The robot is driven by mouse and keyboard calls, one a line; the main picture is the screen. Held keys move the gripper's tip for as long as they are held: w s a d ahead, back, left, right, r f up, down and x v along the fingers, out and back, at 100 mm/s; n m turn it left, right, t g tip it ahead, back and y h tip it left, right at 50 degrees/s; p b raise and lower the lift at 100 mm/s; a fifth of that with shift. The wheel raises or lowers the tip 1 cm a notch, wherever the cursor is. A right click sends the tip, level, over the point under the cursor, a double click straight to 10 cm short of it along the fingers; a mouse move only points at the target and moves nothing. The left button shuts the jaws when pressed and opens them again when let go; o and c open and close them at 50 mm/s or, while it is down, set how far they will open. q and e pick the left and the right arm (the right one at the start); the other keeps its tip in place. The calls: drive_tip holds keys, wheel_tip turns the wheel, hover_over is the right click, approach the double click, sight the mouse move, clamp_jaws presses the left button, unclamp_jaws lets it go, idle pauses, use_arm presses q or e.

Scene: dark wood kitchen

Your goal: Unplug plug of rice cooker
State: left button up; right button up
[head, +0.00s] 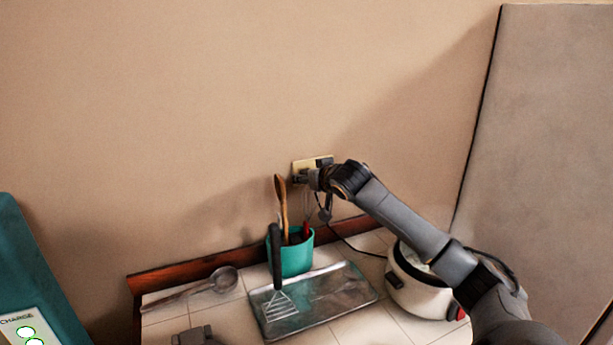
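A pale yellow wall outlet (301,165) is on the back wall above the counter, with a dark plug-like block (323,162) at its right side. My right gripper (303,179) is right in front of the outlet's lower part; its fingers are small and partly hidden, so I cannot tell whether they are shut on anything. A small dark piece (325,214) hangs below the gripper, near the black cord (350,244). The cord runs down to the white rice cooker (419,296), partly behind my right arm. A grey part at the bottom edge may be my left gripper (192,337), mostly cut off.
A teal utensil holder (297,261) with wooden and red-handled utensils stands below the outlet. A glass tray (345,300) with a spatula (280,303) lies in front. A ladle (222,280) lies left. A grey panel (550,150) stands right.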

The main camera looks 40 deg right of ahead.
drive_tip(key=shift+p, duration=0.6)
idle(0.8)
clamp_jaws()
idle(0.4)
drive_tip(key=shift+s, duration=0.15)
